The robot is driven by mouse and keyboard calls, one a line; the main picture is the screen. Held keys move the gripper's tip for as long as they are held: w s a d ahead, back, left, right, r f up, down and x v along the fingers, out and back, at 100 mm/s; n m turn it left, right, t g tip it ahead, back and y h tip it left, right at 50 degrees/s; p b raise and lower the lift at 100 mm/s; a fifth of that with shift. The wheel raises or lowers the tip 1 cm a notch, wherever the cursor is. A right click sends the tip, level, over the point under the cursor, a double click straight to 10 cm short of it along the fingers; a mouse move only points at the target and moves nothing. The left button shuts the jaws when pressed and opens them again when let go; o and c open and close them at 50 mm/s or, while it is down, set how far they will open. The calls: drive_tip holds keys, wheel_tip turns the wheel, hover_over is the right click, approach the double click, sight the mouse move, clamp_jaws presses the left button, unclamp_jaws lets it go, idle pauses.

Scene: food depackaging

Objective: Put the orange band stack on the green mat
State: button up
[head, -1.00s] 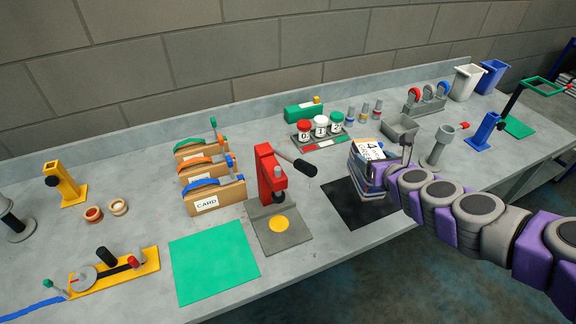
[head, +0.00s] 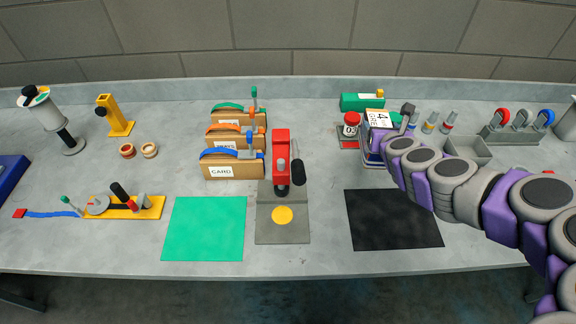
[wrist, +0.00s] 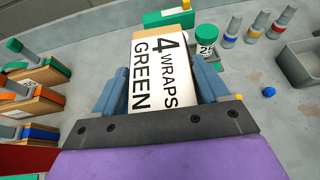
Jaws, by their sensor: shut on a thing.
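My gripper (wrist: 163,88) is shut on a block with a white label reading "4 WRAPS GREEN" (wrist: 157,70). The held block also shows in the head view (head: 378,121), in front of the jar rack and beyond the black mat. The stack with the orange band (head: 223,138) is the middle one of three brown card stacks, behind the blue-banded stack (head: 220,170) and in front of the green-banded stack (head: 228,118). The green mat (head: 204,228) lies bare and flat at the front of the bench.
A red press (head: 281,160) on a grey plate stands between the green mat and the black mat (head: 394,220), which is bare. A yellow fixture (head: 150,208) lies left of the green mat. A grey bin (head: 468,150) stands right of the held block.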

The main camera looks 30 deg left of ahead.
drive_tip(key=s+a+y, duration=0.1)
drive_tip(key=s+a, duration=0.1)
drive_tip(key=a, duration=0.8)
wheel_tip(320, 180, down, 10)
drive_tip(key=b, duration=0.3)
drive_tip(key=shift+s+n, duration=0.2)
drive_tip(key=shift+n, duration=0.2)
drive_tip(key=shift+a, duration=0.3)
drive_tip(key=o, duration=1.8)
drive_tip(key=shift+d+r, duration=0.1)
drive_tip(key=shift+d, duration=0.2)
